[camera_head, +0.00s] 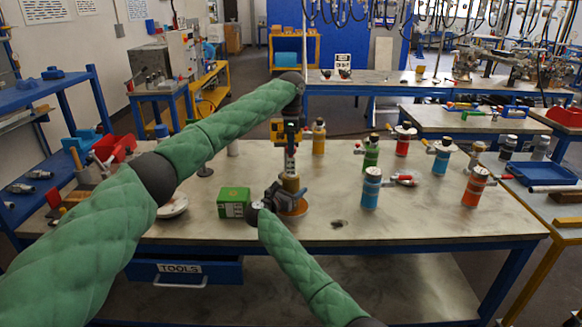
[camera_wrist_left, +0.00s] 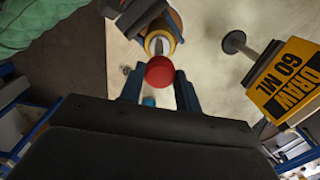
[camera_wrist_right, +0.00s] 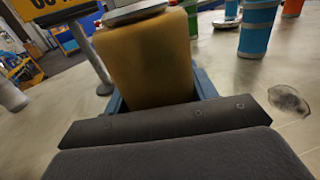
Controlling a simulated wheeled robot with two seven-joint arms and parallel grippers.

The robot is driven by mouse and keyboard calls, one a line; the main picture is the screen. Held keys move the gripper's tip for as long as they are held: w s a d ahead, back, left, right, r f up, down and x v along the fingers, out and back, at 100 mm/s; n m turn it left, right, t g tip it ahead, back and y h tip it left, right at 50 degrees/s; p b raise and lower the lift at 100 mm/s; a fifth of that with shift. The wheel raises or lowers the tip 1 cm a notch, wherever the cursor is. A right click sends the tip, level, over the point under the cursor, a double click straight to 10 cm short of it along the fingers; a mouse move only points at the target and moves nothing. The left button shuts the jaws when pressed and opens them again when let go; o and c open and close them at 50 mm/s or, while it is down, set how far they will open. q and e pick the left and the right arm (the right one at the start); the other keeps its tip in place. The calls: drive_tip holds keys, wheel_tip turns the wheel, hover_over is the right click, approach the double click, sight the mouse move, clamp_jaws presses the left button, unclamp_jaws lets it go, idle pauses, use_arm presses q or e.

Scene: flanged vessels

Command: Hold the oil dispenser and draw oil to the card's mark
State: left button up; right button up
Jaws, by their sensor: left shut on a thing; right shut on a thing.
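The oil dispenser (camera_wrist_right: 150,62) has an amber body with a metal collar; my right gripper (camera_wrist_right: 155,92) is shut around it. My left gripper (camera_wrist_left: 159,88) is shut on the knob, above the dispenser. The yellow card (camera_wrist_left: 291,80) reads DRAW 60 ML and stands beside the dispenser. I cannot read the oil level.
A green box (camera_head: 234,202) is close left of the dispenser. A blue bottle (camera_head: 370,188), a green bottle (camera_head: 371,152) and an orange bottle (camera_head: 474,187) stand to the right.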

drive_tip(key=shift+f, duration=0.1)
use_arm(q)
drive_tip(key=o, duration=1)
drive_tip(key=shift+r, duration=0.15)
drive_tip(key=shift+r, duration=2.8)
drive_tip(key=shift+r, duration=0.1)
wheel_tip(320, 180, up, 12)
drive_tip(key=shift+f, duration=0.1)
